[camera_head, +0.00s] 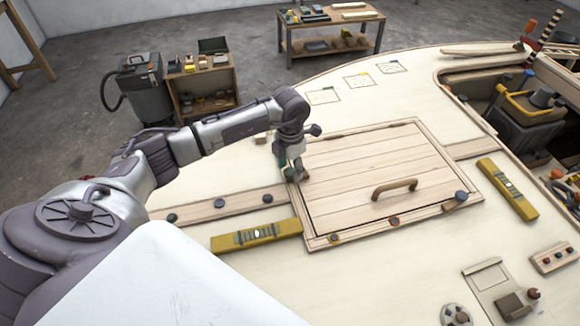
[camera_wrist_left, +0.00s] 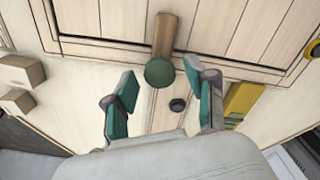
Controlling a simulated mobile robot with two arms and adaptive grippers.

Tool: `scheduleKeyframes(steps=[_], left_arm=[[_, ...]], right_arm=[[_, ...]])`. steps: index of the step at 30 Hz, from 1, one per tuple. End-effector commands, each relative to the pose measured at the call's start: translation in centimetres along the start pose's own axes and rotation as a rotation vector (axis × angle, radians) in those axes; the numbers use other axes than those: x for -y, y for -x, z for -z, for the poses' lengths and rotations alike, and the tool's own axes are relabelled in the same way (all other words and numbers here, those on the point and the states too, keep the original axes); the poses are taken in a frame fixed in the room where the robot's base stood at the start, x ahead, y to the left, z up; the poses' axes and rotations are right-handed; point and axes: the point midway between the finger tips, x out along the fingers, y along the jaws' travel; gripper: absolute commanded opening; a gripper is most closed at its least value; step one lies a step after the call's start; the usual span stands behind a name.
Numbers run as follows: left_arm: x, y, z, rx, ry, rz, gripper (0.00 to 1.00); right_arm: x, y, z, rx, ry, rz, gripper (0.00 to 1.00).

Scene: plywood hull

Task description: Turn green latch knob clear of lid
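The plank lid (camera_head: 365,165) lies in its wooden frame in the deck. The green latch knob (camera_wrist_left: 160,73) sits at the near end of a wooden latch bar (camera_wrist_left: 165,34) in the left wrist view. The bar runs from the knob across the frame edge and over the lid (camera_wrist_left: 215,30). My left gripper (camera_head: 291,172) is at the lid's left edge, over the latch, and largely hides the knob in the head view. In the wrist view my left gripper (camera_wrist_left: 159,74) is open, with a teal-padded finger on either side of the knob and visible gaps. My right gripper is not in view.
A curved wooden handle (camera_head: 395,188) stands on the lid. Another latch with a dark knob (camera_head: 461,197) is at its right corner. Yellow levels lie left (camera_head: 256,236) and right (camera_head: 508,188) of the lid. An open hatch with tools (camera_head: 520,110) is at the right.

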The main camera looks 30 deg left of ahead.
Motion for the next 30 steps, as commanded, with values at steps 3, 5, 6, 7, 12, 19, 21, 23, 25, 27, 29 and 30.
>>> scheduleKeyframes(steps=[3,5,6,7,12,19,21,23,25,27,29,30], left_arm=[[-0.01,0.03,0.0,0.0,0.0,0.0,0.31],[-0.02,0.03,0.0,0.0,0.0,0.0,0.21],[-0.02,0.04,0.0,0.0,0.0,0.0,0.15],[-0.02,0.04,0.0,0.0,0.0,0.0,0.1],[-0.02,0.05,-0.01,0.0,0.002,0.0,0.0],[-0.04,0.05,-0.02,0.001,0.05,0.0,0.0],[-0.04,0.05,-0.02,0.001,0.083,-0.001,0.0],[-0.05,0.05,-0.02,0.001,0.119,-0.001,0.0],[-0.06,0.04,-0.01,0.001,0.169,-0.001,0.0],[-0.06,0.04,-0.01,0.001,0.227,-0.001,0.0],[-0.06,0.04,0.0,0.001,0.281,0.0,0.0],[-0.07,0.05,-0.01,0.001,0.318,0.0,0.0]], right_arm=[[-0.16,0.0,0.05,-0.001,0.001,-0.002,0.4],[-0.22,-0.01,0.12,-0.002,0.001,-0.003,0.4],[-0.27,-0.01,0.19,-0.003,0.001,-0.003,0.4],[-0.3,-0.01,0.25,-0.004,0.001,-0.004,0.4],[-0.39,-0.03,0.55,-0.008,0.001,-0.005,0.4],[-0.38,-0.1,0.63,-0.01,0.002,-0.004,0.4],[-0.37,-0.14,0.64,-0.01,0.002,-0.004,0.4],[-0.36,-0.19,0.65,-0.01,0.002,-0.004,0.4],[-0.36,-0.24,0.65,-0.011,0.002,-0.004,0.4],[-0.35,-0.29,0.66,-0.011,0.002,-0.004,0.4],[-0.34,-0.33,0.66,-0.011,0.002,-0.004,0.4],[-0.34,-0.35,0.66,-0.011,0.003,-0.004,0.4]])
